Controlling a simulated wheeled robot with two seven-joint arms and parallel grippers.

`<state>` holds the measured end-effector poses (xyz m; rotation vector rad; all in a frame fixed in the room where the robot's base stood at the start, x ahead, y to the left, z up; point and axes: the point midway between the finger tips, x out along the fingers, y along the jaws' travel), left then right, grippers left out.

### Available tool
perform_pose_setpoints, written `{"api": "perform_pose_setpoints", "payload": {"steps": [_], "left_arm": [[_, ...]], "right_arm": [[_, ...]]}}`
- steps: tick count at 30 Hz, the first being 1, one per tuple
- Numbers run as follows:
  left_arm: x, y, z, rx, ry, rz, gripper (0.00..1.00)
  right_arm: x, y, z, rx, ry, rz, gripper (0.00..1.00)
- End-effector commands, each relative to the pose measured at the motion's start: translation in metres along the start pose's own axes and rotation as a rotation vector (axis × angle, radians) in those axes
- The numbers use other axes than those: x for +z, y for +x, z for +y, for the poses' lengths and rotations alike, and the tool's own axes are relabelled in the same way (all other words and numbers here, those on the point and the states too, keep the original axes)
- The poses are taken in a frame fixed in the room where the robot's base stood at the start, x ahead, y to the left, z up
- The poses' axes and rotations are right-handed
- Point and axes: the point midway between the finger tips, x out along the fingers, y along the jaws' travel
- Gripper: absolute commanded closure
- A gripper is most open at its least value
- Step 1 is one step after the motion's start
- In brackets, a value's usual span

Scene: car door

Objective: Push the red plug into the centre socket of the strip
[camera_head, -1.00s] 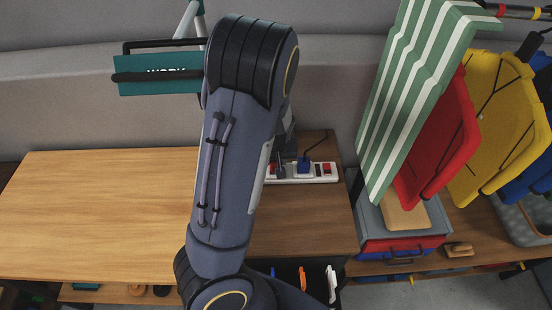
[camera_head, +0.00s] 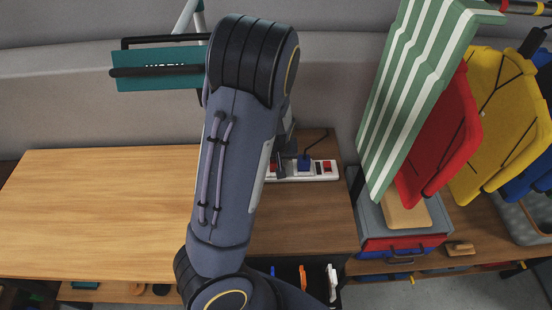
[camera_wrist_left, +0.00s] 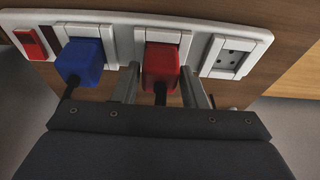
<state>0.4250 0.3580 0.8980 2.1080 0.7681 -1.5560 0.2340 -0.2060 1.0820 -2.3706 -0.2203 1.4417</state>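The white socket strip (camera_head: 300,174) lies near the far right of the wooden bench, partly hidden by my left arm in the head view. In the left wrist view the red plug (camera_wrist_left: 160,66) is at the strip's centre socket (camera_wrist_left: 163,37); how deep it sits I cannot tell. My left gripper (camera_wrist_left: 161,80) has its two fingers apart, one on each side of the red plug, with small gaps showing. A blue plug (camera_wrist_left: 80,60) is in the socket on one side, and the socket on the other side (camera_wrist_left: 230,57) is empty. My right gripper is out of view.
A red switch (camera_wrist_left: 32,43) is at the strip's end, beyond the blue plug. A dark cable runs behind the strip. A grey-lidded toolbox (camera_head: 404,238) and red and yellow panels (camera_head: 495,125) stand to the right. The bench's left part (camera_head: 95,210) is clear.

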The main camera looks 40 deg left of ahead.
Motion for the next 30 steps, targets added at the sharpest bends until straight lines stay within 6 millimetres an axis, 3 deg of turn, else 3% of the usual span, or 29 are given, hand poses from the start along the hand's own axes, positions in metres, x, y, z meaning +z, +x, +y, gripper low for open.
{"api": "perform_pose_setpoints", "payload": {"steps": [1, 4, 14, 24, 30], "left_arm": [[0.0, 0.0, 0.0, 0.0, 0.0, 0.0, 0.54], [0.0, 0.0, 0.0, 0.0, 0.0, 0.0, 0.41], [-0.001, -0.005, 0.001, 0.001, 0.002, 0.002, 0.41], [-0.001, -0.061, 0.002, 0.005, 0.003, 0.003, 0.41], [0.0, -0.078, 0.001, 0.001, 0.0, 0.0, 0.41]], "right_arm": [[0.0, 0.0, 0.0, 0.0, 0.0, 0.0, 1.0], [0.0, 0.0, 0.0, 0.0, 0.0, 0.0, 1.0], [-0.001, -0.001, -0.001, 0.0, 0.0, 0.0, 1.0], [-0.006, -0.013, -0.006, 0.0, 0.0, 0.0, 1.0], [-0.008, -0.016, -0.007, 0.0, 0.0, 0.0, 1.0]]}}
